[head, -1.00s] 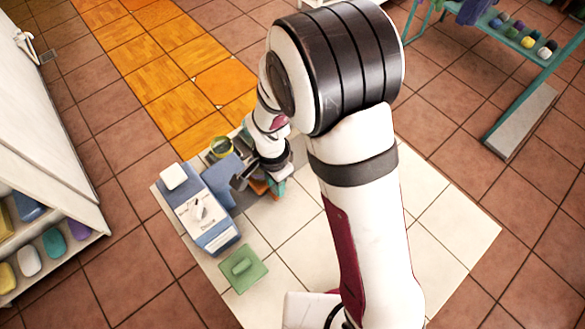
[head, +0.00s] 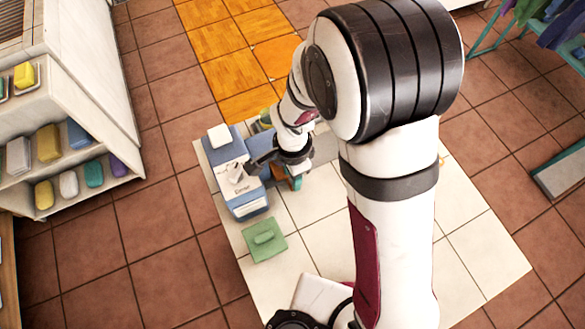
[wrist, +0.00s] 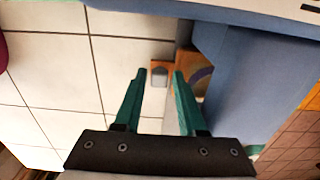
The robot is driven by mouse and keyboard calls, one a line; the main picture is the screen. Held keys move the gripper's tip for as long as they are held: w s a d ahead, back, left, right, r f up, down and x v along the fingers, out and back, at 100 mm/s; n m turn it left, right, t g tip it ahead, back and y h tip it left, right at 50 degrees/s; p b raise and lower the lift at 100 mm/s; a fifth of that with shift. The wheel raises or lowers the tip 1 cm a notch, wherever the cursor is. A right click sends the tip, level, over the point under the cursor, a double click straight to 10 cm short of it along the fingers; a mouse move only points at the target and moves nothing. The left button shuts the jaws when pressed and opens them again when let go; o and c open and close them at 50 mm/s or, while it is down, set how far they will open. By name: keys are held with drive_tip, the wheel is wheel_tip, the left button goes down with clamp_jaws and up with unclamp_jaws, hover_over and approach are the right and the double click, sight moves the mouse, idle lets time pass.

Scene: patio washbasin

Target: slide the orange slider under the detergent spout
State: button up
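The detergent dispenser (head: 243,189), a blue and white box with a label, stands at the left of the tiled table in the head view. Its blue body (wrist: 250,85) also fills the upper right of the wrist view. The orange slider (wrist: 160,64) is a small orange piece with a grey square part, seen between my fingertips. My gripper (wrist: 159,75) points down with its teal fingers apart, one on each side of that piece. In the head view my gripper (head: 288,180) is just right of the dispenser. The spout is not clearly visible.
An orange-brown block with a purple curve (wrist: 197,76) sits beside the slider, against the blue body. A green block (head: 264,240) lies in front of the dispenser. A shelf with several soaps (head: 60,150) stands at the left. White tiles right of my gripper are bare.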

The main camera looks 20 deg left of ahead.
wheel_tip(320, 180, up, 16)
drive_tip(key=shift+f, duration=0.15)
drive_tip(key=s+d+r+n+y, duration=0.1)
drive_tip(key=s+d, duration=0.5)
drive_tip(key=d, duration=0.2)
drive_tip(key=s+d+r+n, duration=0.1)
drive_tip(key=s+d+n, duration=0.1)
drive_tip(key=s+d, duration=0.4)
drive_tip(key=d, duration=0.3)
drive_tip(key=shift+s+r+y, duration=0.25)
drive_tip(key=shift+r+y, duration=0.15)
